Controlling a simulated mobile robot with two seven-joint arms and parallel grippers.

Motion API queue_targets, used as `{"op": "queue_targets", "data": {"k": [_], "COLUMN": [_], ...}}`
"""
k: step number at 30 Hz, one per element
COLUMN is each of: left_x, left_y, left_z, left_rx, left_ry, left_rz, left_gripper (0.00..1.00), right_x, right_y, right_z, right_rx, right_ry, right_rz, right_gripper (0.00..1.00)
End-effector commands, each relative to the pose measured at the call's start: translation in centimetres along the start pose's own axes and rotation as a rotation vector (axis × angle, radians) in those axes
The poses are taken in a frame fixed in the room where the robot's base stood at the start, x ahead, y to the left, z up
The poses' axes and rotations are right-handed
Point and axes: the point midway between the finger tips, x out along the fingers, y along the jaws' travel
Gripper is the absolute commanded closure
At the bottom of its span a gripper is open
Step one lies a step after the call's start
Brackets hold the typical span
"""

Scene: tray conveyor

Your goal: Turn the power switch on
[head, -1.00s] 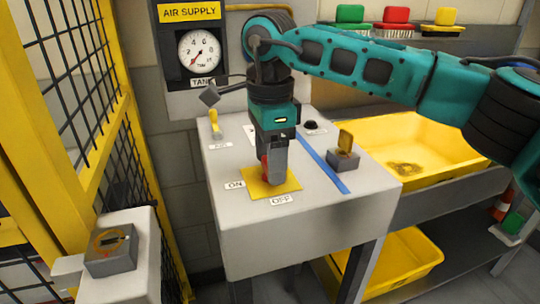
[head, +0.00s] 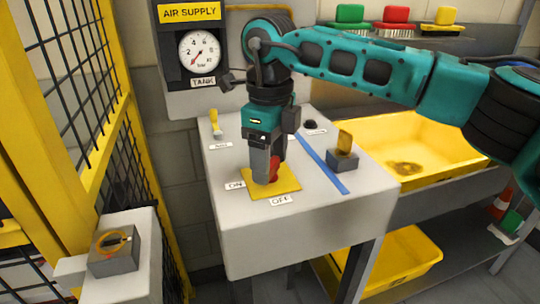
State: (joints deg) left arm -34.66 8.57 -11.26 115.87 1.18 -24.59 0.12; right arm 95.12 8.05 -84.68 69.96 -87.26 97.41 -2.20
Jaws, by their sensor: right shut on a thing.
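The power switch is a red knob (head: 273,170) on a square yellow plate (head: 284,186) on top of the grey console. An ON label (head: 236,185) lies to the plate's left and an OFF label (head: 280,199) at its front. My right gripper (head: 267,177) points straight down over the plate and is shut on the red knob. Its fingers hide most of the knob, so I cannot tell exactly which label the knob points to. My left gripper is not in view.
A yellow lever (head: 214,118), a black button (head: 311,124) and a yellow-topped switch box (head: 343,158) stand on the same console (head: 300,225). A pressure gauge (head: 199,51) hangs behind. A yellow fence (head: 88,140) is at left, a yellow bin (head: 430,140) at right.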

Motion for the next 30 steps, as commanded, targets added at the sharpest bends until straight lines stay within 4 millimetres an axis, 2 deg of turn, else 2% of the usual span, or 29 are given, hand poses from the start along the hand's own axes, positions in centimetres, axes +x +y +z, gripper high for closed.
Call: {"op": "queue_targets", "data": {"k": [18,30], "left_x": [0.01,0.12], "left_y": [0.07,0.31], "left_z": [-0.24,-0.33], "left_rx": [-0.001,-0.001], "left_ry": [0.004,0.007], "left_rz": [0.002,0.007], "left_gripper": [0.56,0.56], "right_x": [-0.08,-0.1], "right_y": [-0.03,-0.04], "right_z": [0.03,0.03], "right_rx": [0.564,0.781], "right_ry": [-0.002,-0.003], "right_rz": [-0.001,-0.002], "right_gripper": [0.67,0.67]}}
